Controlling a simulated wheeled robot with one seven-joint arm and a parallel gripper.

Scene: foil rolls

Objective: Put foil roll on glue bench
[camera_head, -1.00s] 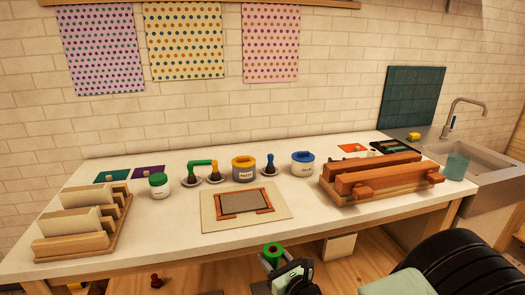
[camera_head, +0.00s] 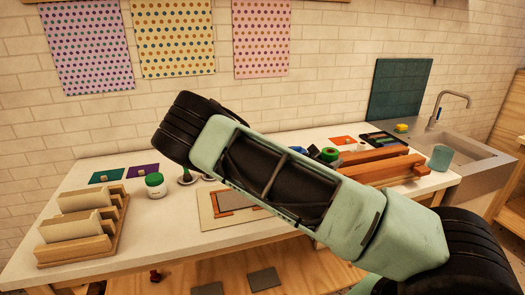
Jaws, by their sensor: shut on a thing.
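The foil roll (camera_head: 329,154) shows as a small green ring beyond my raised arm, above the back right part of the bench. My gripper (camera_head: 315,151) holds it and is mostly hidden behind my arm; only a small dark part shows beside the roll. The white-topped bench (camera_head: 150,225) runs along the wall. My arm crosses the middle of the view and covers much of its top, including most of the pots. I cannot tell how high the roll is above the bench.
A wooden rack (camera_head: 85,228) stands at the left, near a green-lidded jar (camera_head: 155,186). A framed board (camera_head: 225,203) lies mid-bench, partly covered. A wooden press (camera_head: 385,168) and a teal cup (camera_head: 441,157) are at right, before the sink (camera_head: 475,155). Bare top shows at front left.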

